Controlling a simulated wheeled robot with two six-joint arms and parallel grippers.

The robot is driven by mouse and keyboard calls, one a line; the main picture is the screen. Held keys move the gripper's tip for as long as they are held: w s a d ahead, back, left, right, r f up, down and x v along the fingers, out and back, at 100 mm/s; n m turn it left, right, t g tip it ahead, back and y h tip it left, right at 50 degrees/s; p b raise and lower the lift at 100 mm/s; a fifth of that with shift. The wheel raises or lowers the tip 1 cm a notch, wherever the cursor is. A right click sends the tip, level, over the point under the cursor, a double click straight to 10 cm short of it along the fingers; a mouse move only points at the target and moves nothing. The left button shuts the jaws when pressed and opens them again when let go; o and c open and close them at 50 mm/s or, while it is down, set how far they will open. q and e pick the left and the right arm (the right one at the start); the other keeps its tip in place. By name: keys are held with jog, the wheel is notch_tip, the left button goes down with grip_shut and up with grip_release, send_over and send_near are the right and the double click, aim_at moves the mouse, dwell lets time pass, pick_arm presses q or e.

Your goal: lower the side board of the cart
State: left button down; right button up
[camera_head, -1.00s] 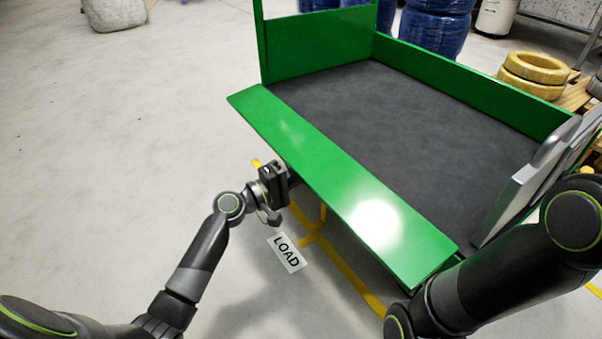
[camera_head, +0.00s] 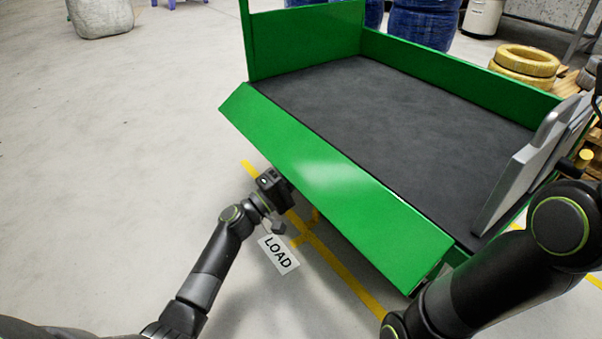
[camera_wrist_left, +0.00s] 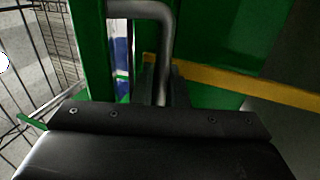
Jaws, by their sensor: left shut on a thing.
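The green side board (camera_head: 335,190) of the cart hangs out from the near edge of the dark cart bed (camera_head: 400,115), sloping outward and down. My left gripper (camera_head: 279,190) is at the board's outer lower edge, partly hidden by the board. In the left wrist view a bent grey bar handle (camera_wrist_left: 167,32) runs down between the fingers of my left gripper (camera_wrist_left: 163,88), which is shut on it. The handle is hidden in the head view. My right arm shows at the lower right, but its gripper is out of view.
A grey panel-like object (camera_head: 530,165) stands at the bed's right end. Green walls (camera_head: 460,75) close the far side. A LOAD floor label (camera_head: 278,254) and a yellow line (camera_head: 345,270) lie below the board.

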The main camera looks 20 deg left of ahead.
dwell(0.4)
pick_arm(q)
jog(key=c, duration=1.5)
grip_release()
jog(key=shift+c, duration=0.2)
jog(key=p+v, duration=0.3)
jog(key=v, duration=1.4)
jog(key=shift+s+f+p, duration=0.15)
jog(key=shift+f+p, duration=0.05)
jog(key=shift+p, duration=0.2)
jog(key=shift+a, duration=0.1)
jog(key=shift+c, duration=0.4)
